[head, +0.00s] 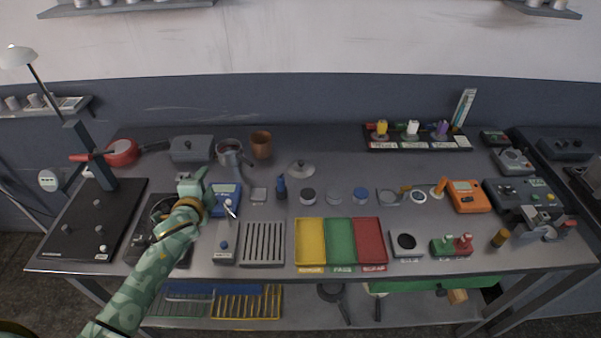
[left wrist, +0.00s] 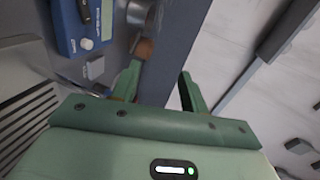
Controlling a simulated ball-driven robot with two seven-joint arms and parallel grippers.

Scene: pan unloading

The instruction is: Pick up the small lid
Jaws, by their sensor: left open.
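A small round lid (head: 301,169) with a dark knob lies on the table, behind the row of small parts and right of the copper cup. My left gripper (head: 192,180) is over the left part of the table, well to the left of the lid. In the left wrist view its two green fingers (left wrist: 160,75) are apart with nothing between them. I cannot make out the lid in the left wrist view. My right gripper is not in view.
A blue meter (head: 224,199) is beside my left gripper. A blue-handled tool (head: 281,187) and a round disc (head: 307,196) lie near the lid.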

